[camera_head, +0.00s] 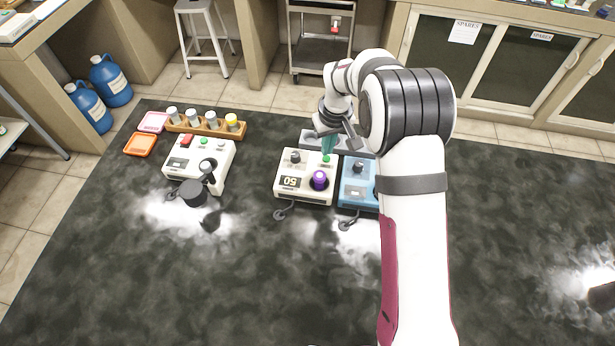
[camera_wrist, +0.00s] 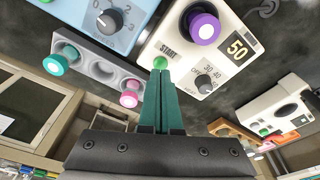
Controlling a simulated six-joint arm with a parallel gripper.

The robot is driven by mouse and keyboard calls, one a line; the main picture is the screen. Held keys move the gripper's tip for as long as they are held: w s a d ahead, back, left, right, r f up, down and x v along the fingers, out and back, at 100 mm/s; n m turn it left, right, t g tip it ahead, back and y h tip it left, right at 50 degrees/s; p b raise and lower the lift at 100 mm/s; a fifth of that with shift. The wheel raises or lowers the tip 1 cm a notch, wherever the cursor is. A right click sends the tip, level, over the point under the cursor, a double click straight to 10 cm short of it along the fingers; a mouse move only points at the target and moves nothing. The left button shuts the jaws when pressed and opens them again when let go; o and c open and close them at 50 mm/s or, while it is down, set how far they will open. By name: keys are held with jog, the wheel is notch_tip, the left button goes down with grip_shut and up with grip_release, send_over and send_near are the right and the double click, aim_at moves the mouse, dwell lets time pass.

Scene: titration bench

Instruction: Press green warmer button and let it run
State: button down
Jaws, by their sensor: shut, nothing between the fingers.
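The warmer (camera_head: 307,190) is a white box with a display, a dark knob and a purple-capped vial (camera_head: 320,179) in its well. Its green button (camera_head: 326,158) sits at the far right corner. In the wrist view the green button (camera_wrist: 160,62) is beside the word START, and the display (camera_wrist: 238,47) reads 50. My gripper (camera_head: 327,150) is shut and empty, with teal fingers pointing down at the button. In the wrist view the fingertips (camera_wrist: 161,73) meet the button's edge and hide part of it. I cannot tell whether they touch or press it.
A blue device (camera_head: 357,188) with a knob stands close right of the warmer. A grey rack (camera_wrist: 95,66) with capped vials is behind. A white device (camera_head: 213,160) with a dark round part stands left, before a wooden vial rack (camera_head: 205,128). The front bench is clear.

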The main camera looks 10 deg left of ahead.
aim_at(327, 158)
jog(key=shift+f, duration=0.9)
dwell(0.3)
notch_tip(327, 158, up, 8)
jog(key=shift+f, duration=0.2)
dwell(0.5)
jog(key=s+d+r+m, duration=0.2)
jog(key=s+d+r, duration=0.2)
jog(key=s+r, duration=0.15)
jog(key=s+d+r+m, duration=0.3)
jog(key=s+r, duration=0.1)
jog(key=s, duration=0.3)
jog(key=s+d+m+g, duration=0.1)
jog(key=s+d+m, duration=0.1)
jog(key=s, duration=0.9)
jog(key=s+d+m+y, duration=0.1)
jog(key=s+m, duration=0.3)
jog(key=s, duration=0.8)
jog(key=shift+d+f+m+g, duration=0.3)
jog(key=shift+d+f+g, duration=0.1)
jog(key=shift+d, duration=0.15)
dwell(1.5)
